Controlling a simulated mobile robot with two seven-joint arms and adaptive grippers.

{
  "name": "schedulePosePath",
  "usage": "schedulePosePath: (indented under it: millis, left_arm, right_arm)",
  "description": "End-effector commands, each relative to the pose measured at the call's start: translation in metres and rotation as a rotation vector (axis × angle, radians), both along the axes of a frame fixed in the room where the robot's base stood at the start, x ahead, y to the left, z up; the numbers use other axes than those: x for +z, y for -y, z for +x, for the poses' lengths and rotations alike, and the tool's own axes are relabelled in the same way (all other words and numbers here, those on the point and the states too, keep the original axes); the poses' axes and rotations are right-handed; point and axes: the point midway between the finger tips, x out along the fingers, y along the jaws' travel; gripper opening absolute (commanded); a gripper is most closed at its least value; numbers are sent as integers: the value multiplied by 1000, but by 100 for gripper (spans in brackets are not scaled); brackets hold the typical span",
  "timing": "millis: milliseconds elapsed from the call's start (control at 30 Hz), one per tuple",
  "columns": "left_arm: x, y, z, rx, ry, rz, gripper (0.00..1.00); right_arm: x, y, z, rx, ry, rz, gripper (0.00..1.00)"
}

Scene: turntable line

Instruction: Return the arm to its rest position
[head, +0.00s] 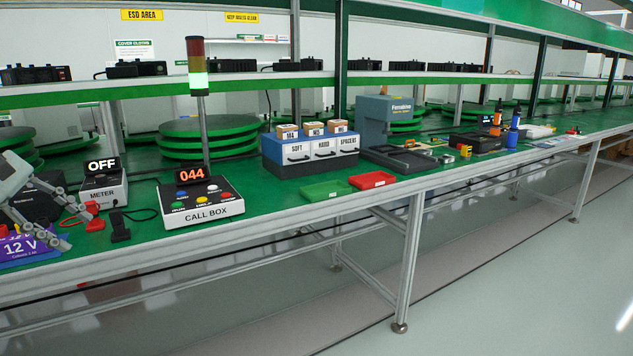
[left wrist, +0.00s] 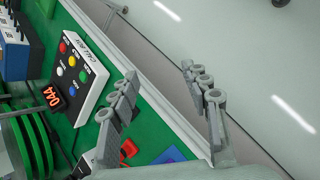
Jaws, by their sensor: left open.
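My left gripper (head: 76,230) is at the far left of the head view, above the bench's near edge, in front of the meter (head: 103,188). Its fingers are spread apart with nothing between them. In the left wrist view the open fingers (left wrist: 158,72) point over the bench edge, with grey floor behind the gap. The call box (head: 202,205), showing 044, stands to the right of the gripper, apart from it; it also shows in the left wrist view (left wrist: 82,68). My right gripper is in neither view.
A purple 12 V box (head: 40,248) lies below the gripper, partly covered by it. A red clip (head: 95,225) and black clip (head: 120,228) lie close by. The floor (head: 500,270) is clear.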

Motion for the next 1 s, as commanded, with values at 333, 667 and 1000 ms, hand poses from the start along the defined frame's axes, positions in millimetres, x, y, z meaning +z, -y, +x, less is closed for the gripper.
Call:
schedulePosePath:
  millis: [333, 667, 1000]
  left_arm:
    - [-152, -119, -38, 1296, -16, -901, 47]
    - [-346, -88, -154, 2392, -305, -1943, 47]
    - [-451, 106, -251, -1596, 322, 1267, 47]
  right_arm:
    - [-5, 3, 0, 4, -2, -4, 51]
    - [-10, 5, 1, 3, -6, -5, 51]
    - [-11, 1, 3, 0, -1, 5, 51]
